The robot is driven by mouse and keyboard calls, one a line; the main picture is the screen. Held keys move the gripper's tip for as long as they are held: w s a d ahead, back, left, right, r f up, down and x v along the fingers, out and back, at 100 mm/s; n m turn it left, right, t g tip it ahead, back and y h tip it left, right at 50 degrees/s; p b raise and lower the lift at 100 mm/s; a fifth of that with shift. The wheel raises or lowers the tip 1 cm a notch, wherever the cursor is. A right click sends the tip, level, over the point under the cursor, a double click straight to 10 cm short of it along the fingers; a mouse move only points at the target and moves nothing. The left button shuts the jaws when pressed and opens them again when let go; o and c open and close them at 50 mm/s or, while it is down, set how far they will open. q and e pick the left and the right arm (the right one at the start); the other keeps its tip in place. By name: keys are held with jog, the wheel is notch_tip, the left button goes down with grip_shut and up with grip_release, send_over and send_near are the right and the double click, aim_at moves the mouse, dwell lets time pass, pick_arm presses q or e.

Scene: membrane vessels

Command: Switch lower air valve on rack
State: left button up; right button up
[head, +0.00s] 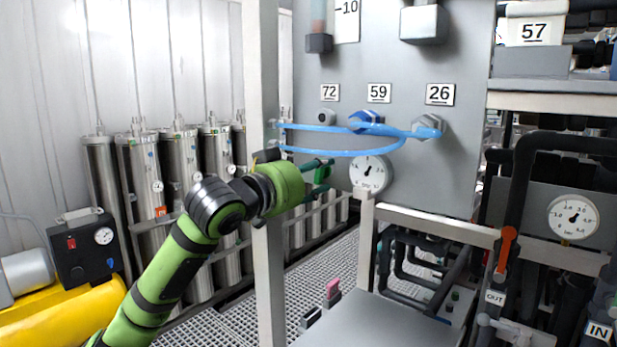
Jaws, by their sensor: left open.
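My left arm comes in from the lower left, and my left gripper (322,177) is open beside the rack's upright post (266,190), at the left edge of the grey panel (440,170). Its dark green fingers point right, toward a round gauge (370,174). A small green part shows between the fingers; I cannot tell if it belongs to the gripper. A blue fitting (366,118) sits under label 59. I cannot tell which part is the lower air valve. My right gripper is not in view.
Steel vessels (180,170) stand behind at left. A yellow tank (65,315) with a black box (88,248) lies at lower left. Dark pipes, an orange handle (507,248) and another gauge (573,216) are at right. A pink-topped part (332,291) stands below the gripper.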

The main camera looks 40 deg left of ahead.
pick_arm(q)
jog(key=s+a, duration=0.1)
jog(key=s, duration=1.1)
jog(key=shift+w+f, duration=0.1)
